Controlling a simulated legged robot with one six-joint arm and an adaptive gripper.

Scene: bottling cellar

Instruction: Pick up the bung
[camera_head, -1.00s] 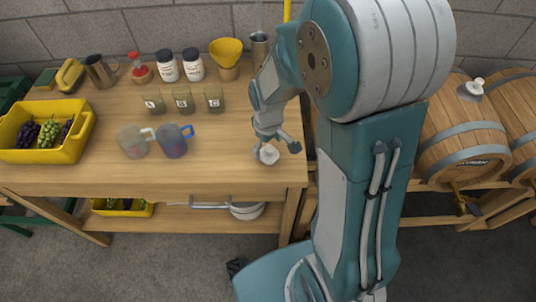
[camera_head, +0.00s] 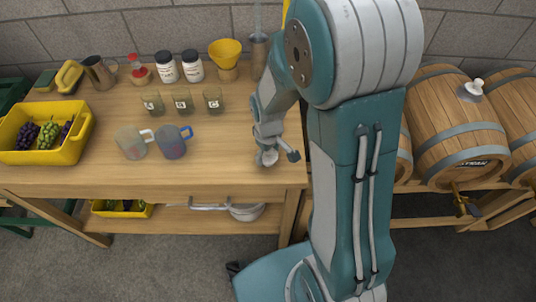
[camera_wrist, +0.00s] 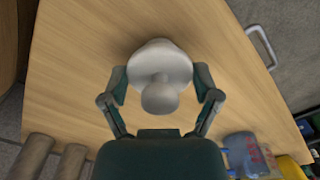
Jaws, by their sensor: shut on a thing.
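The bung (camera_wrist: 160,70) is pale grey-white with a rounded knob, and it sits between both fingers of my gripper (camera_wrist: 160,97) in the wrist view. My gripper is shut on it, one finger against each side. In the head view, my gripper (camera_head: 275,157) is over the front right corner of the wooden table (camera_head: 225,160), with the bung (camera_head: 267,158) partly hidden by the fingers. I cannot tell whether the bung touches the tabletop.
A clear mug (camera_head: 131,143) and a blue mug (camera_head: 172,144) stand left of my gripper. Several labelled glasses (camera_head: 183,102) stand behind them. A yellow crate (camera_head: 45,155) of grapes is at far left. A barrel (camera_head: 455,125) with a white stopper (camera_head: 475,87) stands at right.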

